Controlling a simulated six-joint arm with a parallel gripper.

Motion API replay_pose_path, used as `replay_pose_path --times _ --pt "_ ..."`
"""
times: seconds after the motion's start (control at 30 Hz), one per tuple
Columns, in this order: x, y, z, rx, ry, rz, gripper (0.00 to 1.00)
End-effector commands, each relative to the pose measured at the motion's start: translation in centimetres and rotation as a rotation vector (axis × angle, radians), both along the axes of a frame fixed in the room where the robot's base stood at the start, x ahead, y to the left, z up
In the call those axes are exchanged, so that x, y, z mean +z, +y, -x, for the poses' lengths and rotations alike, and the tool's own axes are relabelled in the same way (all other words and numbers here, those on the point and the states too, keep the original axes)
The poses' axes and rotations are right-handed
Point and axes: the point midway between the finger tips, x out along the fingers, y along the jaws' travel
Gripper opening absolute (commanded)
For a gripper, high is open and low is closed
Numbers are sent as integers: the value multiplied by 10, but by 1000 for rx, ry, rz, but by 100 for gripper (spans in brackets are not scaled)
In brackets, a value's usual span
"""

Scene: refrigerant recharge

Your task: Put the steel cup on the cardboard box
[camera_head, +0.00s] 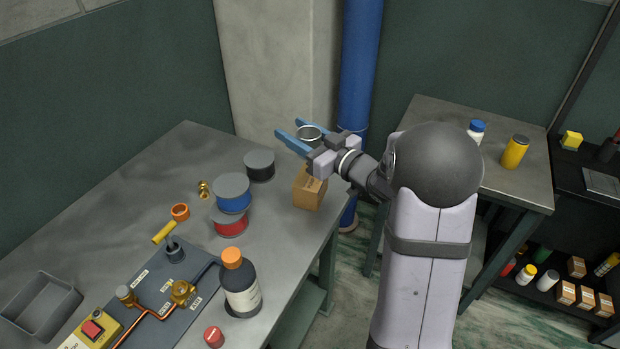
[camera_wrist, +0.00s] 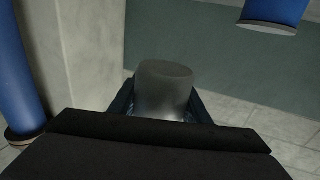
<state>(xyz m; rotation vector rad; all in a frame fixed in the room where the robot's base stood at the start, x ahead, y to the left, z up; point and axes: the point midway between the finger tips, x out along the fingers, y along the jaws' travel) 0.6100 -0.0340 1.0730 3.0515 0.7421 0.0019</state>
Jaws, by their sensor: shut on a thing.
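The steel cup (camera_head: 309,132) is between the blue fingers of my gripper (camera_head: 296,137), which is shut on it. In the wrist view the grey cup (camera_wrist: 164,90) stands out beyond the dark gripper body, with a finger on each side. The cardboard box (camera_head: 310,188) sits on the workbench near its right edge. In the head view the cup and gripper appear above the box and hide part of its top. I cannot tell the exact height between cup and box.
On the workbench (camera_head: 130,200), stacked blue and red spools (camera_head: 232,192), a dark spool (camera_head: 259,165) and a dark bottle with an orange cap (camera_head: 240,283) stand left of the box. A blue pipe (camera_head: 360,65) rises behind. A second table (camera_head: 460,110) is at right.

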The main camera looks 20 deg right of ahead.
Motion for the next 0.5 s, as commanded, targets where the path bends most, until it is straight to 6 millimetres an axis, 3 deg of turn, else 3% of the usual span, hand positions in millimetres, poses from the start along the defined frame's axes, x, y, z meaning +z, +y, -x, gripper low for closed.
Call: replay_pose_path --times 0.2,0.5 --pt "9 -11 -27 11 3 -2 20" --pt "-7 -15 -29 -7 3 -2 20"
